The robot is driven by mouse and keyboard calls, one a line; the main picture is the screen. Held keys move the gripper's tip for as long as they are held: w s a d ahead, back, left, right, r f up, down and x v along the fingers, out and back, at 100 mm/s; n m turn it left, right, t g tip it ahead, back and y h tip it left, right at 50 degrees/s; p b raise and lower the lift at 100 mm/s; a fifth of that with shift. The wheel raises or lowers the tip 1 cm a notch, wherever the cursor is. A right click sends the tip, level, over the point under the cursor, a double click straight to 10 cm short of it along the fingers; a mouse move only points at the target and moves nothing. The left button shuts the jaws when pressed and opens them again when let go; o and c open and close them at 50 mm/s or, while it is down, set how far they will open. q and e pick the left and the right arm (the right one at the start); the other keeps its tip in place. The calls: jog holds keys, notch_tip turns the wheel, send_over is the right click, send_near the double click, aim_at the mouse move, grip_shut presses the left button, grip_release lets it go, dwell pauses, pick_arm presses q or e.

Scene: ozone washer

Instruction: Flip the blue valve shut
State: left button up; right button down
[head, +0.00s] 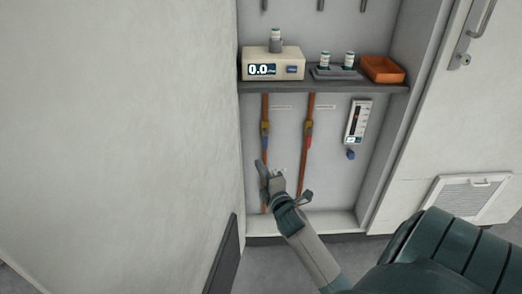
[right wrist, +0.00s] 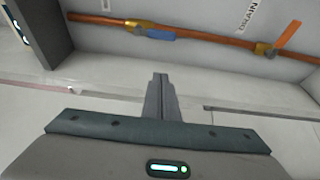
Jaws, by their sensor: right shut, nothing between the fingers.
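The blue valve (head: 265,133) sits on the left copper pipe in the wall recess. Its blue handle (right wrist: 160,33) lies along the pipe beside a brass body in the right wrist view. My right gripper (head: 268,173) is below the blue valve in the head view, in front of the same pipe. In the right wrist view its fingers (right wrist: 160,82) are together and empty, pointing toward the pipe and apart from the handle. My left gripper is not in view.
A red-handled valve (head: 309,141) is on the right pipe. An orange-handled valve (right wrist: 288,36), near a DRAIN label, is further along the blue valve's pipe. A shelf (head: 325,88) crosses above the pipes. A flow meter (head: 358,121) hangs at the right.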

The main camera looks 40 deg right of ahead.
aim_at(266, 139)
jog(key=b+x, duration=0.1)
jog(key=x, duration=0.9)
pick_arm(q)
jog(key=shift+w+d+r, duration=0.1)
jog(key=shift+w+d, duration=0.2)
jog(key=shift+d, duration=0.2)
pick_arm(e)
jog(key=s+d, duration=0.2)
jog(key=d, duration=0.1)
jog(key=shift+s, duration=0.3)
